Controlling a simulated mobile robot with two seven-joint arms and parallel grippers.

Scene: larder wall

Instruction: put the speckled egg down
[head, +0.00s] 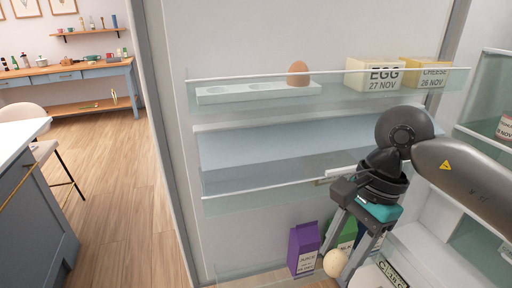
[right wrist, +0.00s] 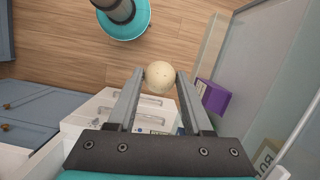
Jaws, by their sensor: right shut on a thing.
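The speckled egg (head: 335,263), pale cream, is held between the fingertips of my right gripper (head: 350,255), low in front of the door's bottom shelf. In the right wrist view the egg (right wrist: 160,77) sits between the two finger ends, its speckles faint. My right gripper (right wrist: 160,85) is shut on it. A white egg tray (head: 240,94) stands on the door's top shelf, above and to the left of the gripper. A brown egg (head: 298,72) sits at its right end; the hollows to the left look empty. My left gripper does not show.
Boxes labelled EGG (head: 372,76) and CHEESE (head: 424,74) stand right of the tray. A purple juice carton (head: 303,250) and a green carton (head: 347,236) stand below, close to the gripper.

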